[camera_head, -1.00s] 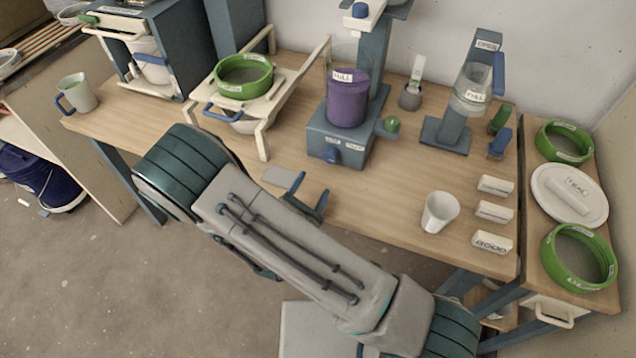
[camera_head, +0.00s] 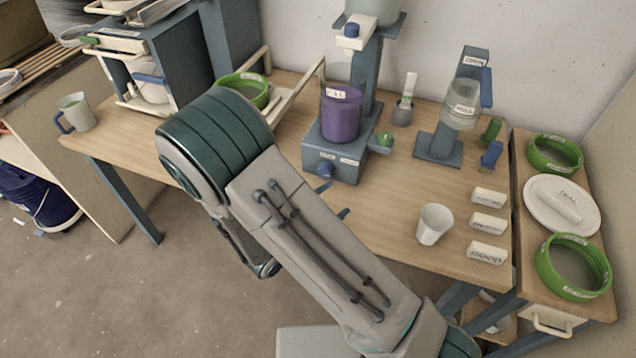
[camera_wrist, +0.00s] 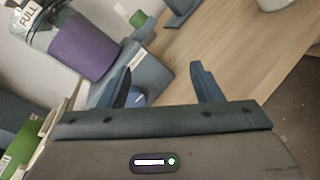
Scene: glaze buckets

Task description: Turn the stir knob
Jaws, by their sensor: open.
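The mixer base (camera_head: 338,145) is a blue-grey block with a clear vessel of purple glaze (camera_head: 341,115) on top. A round blue knob (camera_head: 325,169) sticks out of its front face, below small labels that I cannot read. A green knob (camera_head: 385,139) is on its right side. My gripper (camera_head: 344,213) is mostly hidden behind my arm in the head view, in front of the mixer. In the wrist view my gripper (camera_wrist: 160,78) is open and empty. The blue knob (camera_wrist: 138,99) shows there beyond the left finger, partly covered, and contact cannot be told.
A white cup (camera_head: 435,224) and several white label blocks (camera_head: 488,223) stand at the right of the table. A stand with a clear jar (camera_head: 461,113) is behind them. A green sieve ring (camera_head: 245,90) is at left. The table between mixer and cup is clear.

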